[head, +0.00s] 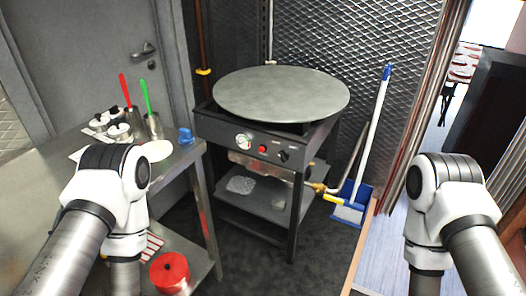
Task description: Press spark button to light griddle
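The griddle is a round grey plate (281,94) on a dark stand in the middle of the head view. Its front panel carries a round white-faced dial (243,141), a red button (262,149) and a black knob (283,156). The red button looks like the spark button; its label is too small to read. No flame shows. My left and right arms come in at the lower left and lower right, both well short of the panel. Neither gripper's fingers are in view.
A steel table (45,205) stands at left with a red-handled utensil (125,90), a green-handled one (146,97) and small containers. A red round item (170,272) sits on its lower shelf. A broom (375,125) and blue dustpan (352,196) stand right of the griddle. Dark floor before it is clear.

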